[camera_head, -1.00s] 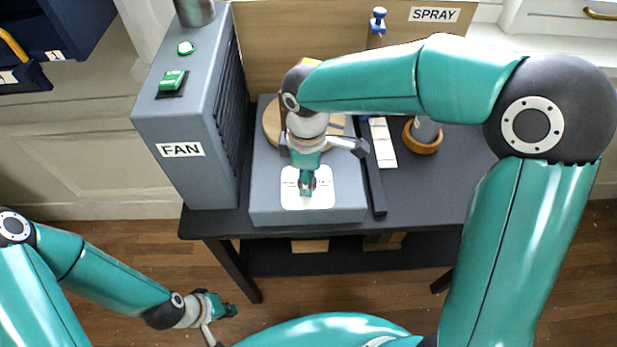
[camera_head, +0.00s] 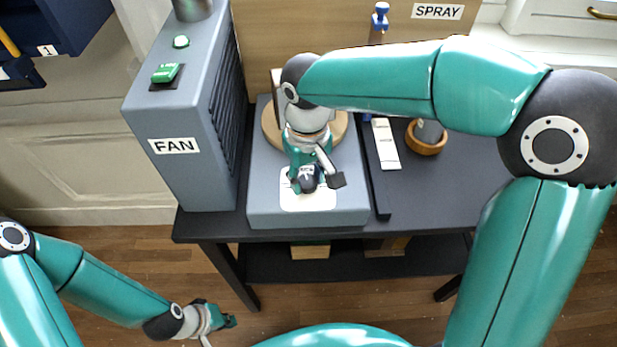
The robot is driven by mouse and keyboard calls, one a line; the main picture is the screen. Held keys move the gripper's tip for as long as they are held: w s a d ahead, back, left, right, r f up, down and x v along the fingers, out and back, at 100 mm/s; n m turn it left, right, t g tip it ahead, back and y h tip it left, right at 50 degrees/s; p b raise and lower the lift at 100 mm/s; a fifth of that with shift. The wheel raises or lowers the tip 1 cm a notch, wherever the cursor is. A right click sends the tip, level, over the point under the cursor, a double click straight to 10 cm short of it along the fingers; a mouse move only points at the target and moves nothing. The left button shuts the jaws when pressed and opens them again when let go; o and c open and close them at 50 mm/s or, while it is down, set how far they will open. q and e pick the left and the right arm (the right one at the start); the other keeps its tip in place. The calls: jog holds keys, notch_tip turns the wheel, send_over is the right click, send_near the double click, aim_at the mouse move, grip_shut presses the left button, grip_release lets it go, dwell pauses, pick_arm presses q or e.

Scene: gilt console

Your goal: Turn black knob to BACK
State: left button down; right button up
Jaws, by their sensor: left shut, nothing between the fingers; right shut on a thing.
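The black knob (camera_head: 309,181) sits on a white label plate (camera_head: 313,204) on the front of the grey box (camera_head: 345,207). Only part of the knob shows under my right gripper (camera_head: 306,178), which comes down from above and is shut on it. The gripper hides most of the plate's lettering, so I cannot read which mark the knob points to. My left gripper (camera_head: 228,321) is shut and empty, low over the floor at the lower left, well away from the box.
The grey FAN box (camera_head: 175,180) with green switches stands left of the knob box. A round wooden disc (camera_head: 271,125) lies behind my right gripper. A wooden SPRAY panel (camera_head: 340,32) stands at the back.

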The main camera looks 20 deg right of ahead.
aim_at(307, 180)
jog(key=m+b, duration=0.1)
jog(key=m, duration=0.3)
jog(key=shift+m, duration=0.3)
jog(key=m+b, duration=0.1)
jog(key=m, duration=0.4)
jog(key=m+b, duration=0.1)
jog(key=m, duration=0.4)
jog(key=shift+w+m, duration=0.1)
jog(key=shift+m, duration=0.3)
jog(key=m+b, duration=0.1)
jog(key=m, duration=0.4)
jog(key=shift+r, duration=0.1)
jog(key=o, duration=1.1)
jog(key=shift+o, duration=0.2)
notch_tip(307, 180, up, 12)
